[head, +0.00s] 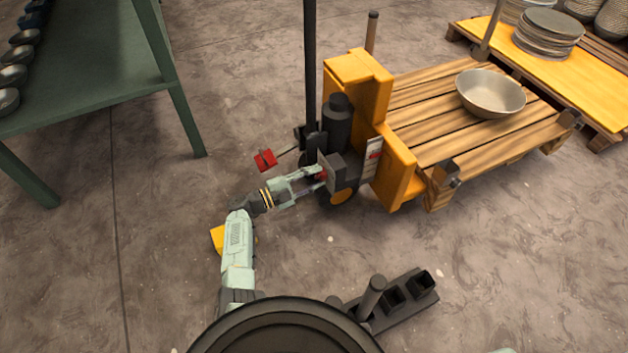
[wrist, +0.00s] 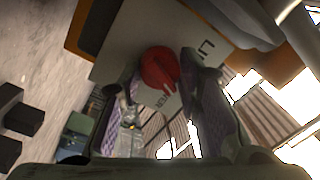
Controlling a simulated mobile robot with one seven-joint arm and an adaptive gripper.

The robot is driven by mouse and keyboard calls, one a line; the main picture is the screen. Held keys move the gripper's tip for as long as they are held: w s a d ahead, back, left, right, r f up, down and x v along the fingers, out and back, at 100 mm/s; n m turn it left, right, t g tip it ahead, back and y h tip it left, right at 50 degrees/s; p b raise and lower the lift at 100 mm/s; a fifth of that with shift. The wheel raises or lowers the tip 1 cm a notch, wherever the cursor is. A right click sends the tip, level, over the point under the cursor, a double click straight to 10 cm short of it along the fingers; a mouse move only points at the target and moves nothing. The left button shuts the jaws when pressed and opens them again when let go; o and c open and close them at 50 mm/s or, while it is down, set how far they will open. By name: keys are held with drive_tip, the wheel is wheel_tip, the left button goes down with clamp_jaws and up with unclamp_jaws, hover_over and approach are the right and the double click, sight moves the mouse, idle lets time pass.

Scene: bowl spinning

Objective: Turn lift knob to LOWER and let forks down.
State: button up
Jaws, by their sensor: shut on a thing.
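The yellow pallet truck (head: 358,82) stands in the middle of the head view, with a dark upright handle and a dark cylinder. Its red lift knob (wrist: 160,68) sits on a pale label plate (wrist: 195,40) in the wrist view. The lettering is partly covered; "LI" and "ER" show. My gripper (head: 320,176) reaches the control box from the left, with its fingers shut on the knob, one on each side. In the wrist view my gripper (wrist: 163,80) partly frames the knob. The forks are hidden under the slatted wooden pallet (head: 440,140), so their height is unclear.
A metal bowl (head: 490,92) rests on the pallet. A red pedal (head: 265,160) sticks out left of the truck. A green table (head: 80,85) with bowls stands at left. A dark holder (head: 405,298) is near my base. Another pallet with stacked plates (head: 548,32) is at upper right.

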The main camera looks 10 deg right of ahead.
drive_tip(key=shift+f+m+b, duration=0.1)
drive_tip(key=shift+m+b, duration=0.2)
drive_tip(key=shift+m, duration=0.4)
drive_tip(key=o, duration=1.1)
drive_tip(key=shift+o, duration=0.2)
drive_tip(key=r+v, duration=0.1)
drive_tip(key=v, duration=1.1)
drive_tip(key=shift+f, duration=0.4)
drive_tip(key=shift+w+r, duration=0.1)
drive_tip(key=shift+w, duration=0.1)
